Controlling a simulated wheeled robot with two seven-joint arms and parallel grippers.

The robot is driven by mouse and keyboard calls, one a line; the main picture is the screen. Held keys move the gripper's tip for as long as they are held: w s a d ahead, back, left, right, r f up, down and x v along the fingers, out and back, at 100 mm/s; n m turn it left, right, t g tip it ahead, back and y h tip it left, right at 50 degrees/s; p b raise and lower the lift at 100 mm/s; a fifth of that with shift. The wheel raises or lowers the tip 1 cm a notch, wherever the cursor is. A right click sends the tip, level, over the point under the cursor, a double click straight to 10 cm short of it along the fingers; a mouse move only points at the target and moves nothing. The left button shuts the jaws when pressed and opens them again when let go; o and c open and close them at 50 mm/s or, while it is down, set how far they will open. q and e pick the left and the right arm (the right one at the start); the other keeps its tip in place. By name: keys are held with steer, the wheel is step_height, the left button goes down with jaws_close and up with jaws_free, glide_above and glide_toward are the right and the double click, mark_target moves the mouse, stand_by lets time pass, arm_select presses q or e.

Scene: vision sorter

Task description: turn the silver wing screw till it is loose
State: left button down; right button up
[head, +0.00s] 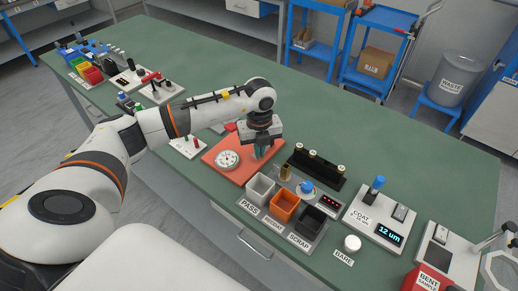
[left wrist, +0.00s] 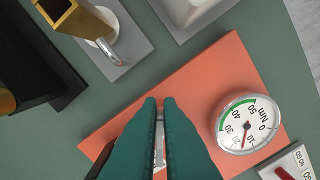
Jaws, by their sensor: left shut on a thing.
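My left gripper (head: 259,151) points down over the orange-red plate (head: 222,143) near the middle of the bench. Its green fingers are closed together on the silver wing screw, of which only a narrow silver strip (left wrist: 158,142) shows between the fingers in the left wrist view. The rest of the screw is hidden, so I cannot tell how far it is turned. A round white torque dial (head: 227,160) marked Nm sits on the plate beside the gripper; it also shows in the left wrist view (left wrist: 248,124). My right gripper is not in view.
A coating gauge (head: 376,217) is farther right. The far part of the green bench is clear.

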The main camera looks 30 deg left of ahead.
arm_select(q)
steer(key=c, duration=1.6)
jaws_free()
step_height(320, 180, up, 12)
steer(key=b, duration=0.1)
steer(key=shift+f, duration=0.1)
